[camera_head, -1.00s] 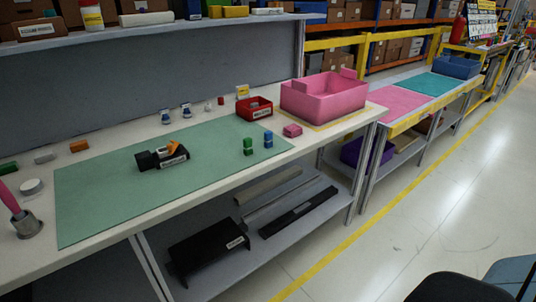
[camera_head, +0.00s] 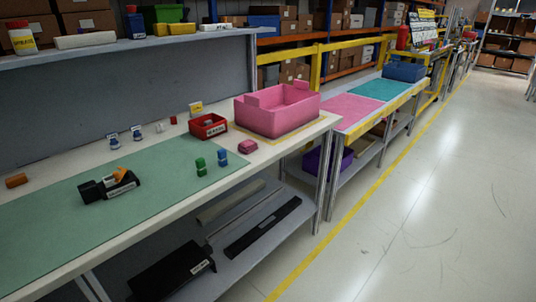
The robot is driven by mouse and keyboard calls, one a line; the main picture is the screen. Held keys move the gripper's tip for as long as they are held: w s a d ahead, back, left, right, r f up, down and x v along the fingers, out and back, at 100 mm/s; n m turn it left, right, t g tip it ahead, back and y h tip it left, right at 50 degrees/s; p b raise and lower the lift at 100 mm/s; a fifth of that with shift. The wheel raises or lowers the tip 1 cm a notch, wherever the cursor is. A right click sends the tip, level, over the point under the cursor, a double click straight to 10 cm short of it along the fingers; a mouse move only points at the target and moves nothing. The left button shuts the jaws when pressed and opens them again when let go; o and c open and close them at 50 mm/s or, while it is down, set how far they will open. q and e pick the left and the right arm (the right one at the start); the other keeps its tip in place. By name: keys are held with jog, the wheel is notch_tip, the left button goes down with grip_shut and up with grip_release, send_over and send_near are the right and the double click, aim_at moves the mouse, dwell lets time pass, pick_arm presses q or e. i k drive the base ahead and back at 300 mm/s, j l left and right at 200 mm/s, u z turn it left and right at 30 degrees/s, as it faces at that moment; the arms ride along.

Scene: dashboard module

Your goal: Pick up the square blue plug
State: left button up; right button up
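A small blue plug (camera_head: 222,158) stands upright on the right part of the green mat (camera_head: 60,220), near the table's front edge. A green plug (camera_head: 200,167) of similar size stands just to its left, close to it. The exact shape of the blue plug's head is too small to tell. A black module (camera_head: 108,187) with an orange part lies on the mat farther left. Neither of my grippers shows in the head view.
Small bottles (camera_head: 113,141) stand at the back. A lower shelf holds black parts (camera_head: 172,272). The floor at right is clear.

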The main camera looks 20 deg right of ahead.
aim_at(222, 154)
jog(key=i+j+z, duration=0.2)
jog(key=z, duration=0.3)
jog(key=i+j+z, duration=0.3)
jog(key=z, duration=0.2)
jog(key=i+j, duration=0.2)
jog(key=i+j+z, duration=0.1)
jog(key=j, duration=0.3)
jog(key=i+j, duration=0.3)
